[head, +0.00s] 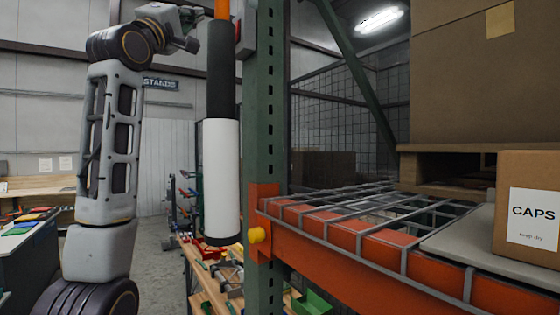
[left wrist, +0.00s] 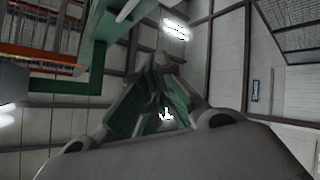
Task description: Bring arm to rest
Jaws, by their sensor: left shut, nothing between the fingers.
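My left arm (head: 108,150) stands raised at the left of the head view, bent at the top toward the right. Its gripper end is small and hard to make out near the top edge, close to the upright black and white cylinder. In the left wrist view my left gripper (left wrist: 168,66) points up toward the ceiling. Its green and grey fingers come together at the tips, and nothing shows between them. My right gripper is in neither view.
The cylinder (head: 221,180) stands beside a green rack post (head: 266,120). An orange rack beam (head: 350,255) with wire decking crosses the right. A CAPS box (head: 528,205) sits on the shelf. A workbench (head: 30,240) stands at left; open floor shows behind my arm.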

